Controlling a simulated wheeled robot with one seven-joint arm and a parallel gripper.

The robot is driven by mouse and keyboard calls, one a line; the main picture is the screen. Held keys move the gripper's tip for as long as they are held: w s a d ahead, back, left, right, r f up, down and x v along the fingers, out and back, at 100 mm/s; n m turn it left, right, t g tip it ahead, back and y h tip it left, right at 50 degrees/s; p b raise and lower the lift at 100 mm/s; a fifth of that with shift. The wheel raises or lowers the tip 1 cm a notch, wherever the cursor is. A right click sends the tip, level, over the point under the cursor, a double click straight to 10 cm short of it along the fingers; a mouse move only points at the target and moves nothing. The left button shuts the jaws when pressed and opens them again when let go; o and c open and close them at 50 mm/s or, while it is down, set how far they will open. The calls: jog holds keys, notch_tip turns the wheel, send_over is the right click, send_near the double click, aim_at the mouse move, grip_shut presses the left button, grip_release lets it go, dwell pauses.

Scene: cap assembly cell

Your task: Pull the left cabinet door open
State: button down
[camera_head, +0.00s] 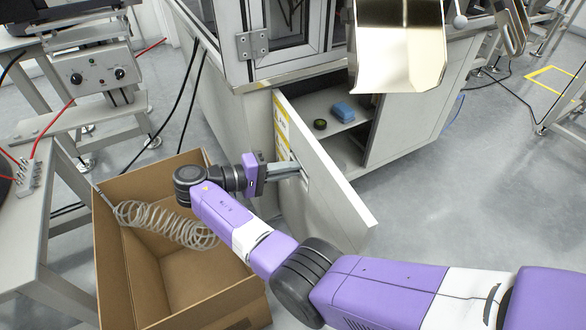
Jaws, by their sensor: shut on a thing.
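The left cabinet door (325,177) is swung partly open, standing out from the front of the grey cabinet (415,118). Its hinge side is at the left corner of the cabinet, and yellow labels show on its outer face. My gripper (299,169) reaches the door's outer face from the left and is shut on the door handle (304,176), which is mostly hidden by the fingers. Behind the door, the cabinet inside shows a shelf with a blue item (343,111) and a small dark round item (320,124).
An open cardboard box (110,254) stands on the floor left of the door, close under my arm. A coiled hose (165,224) hangs over it. A workbench (30,225) is at the left. A metal chute (398,45) juts out above the cabinet.

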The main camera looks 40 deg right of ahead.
jog(key=c, duration=1.8)
grip_release()
jog(key=p+v, duration=0.1)
jog(key=v, duration=0.7)
